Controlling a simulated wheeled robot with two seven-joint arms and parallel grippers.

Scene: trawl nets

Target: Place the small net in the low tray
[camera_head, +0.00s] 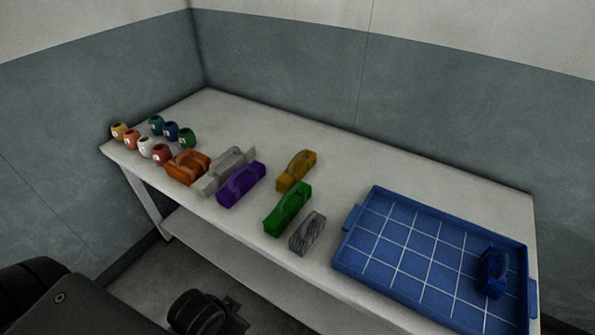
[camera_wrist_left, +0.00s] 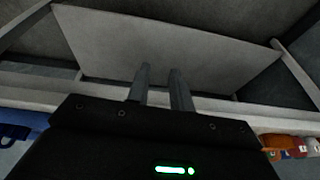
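Several net bundles lie on the white table: orange (camera_head: 187,167), pale grey (camera_head: 228,171), purple (camera_head: 241,185), yellow (camera_head: 297,171), green (camera_head: 288,209) and dark grey (camera_head: 308,234). The dark grey one looks smallest on the table, but I cannot tell for sure which is the small net. The low blue tray (camera_head: 398,262) is at the right, with white grid lines. A dark blue bundle (camera_head: 492,272) lies in its right part. My left gripper (camera_wrist_left: 159,70) shows in the left wrist view with its fingers apart and nothing between them. My right gripper is not in view.
Several coloured round floats (camera_head: 146,146) stand at the table's far left end. The table (camera_head: 340,150) is clear along its back. A lower shelf (camera_head: 235,250) runs beneath it. Walls stand close behind and at the left end.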

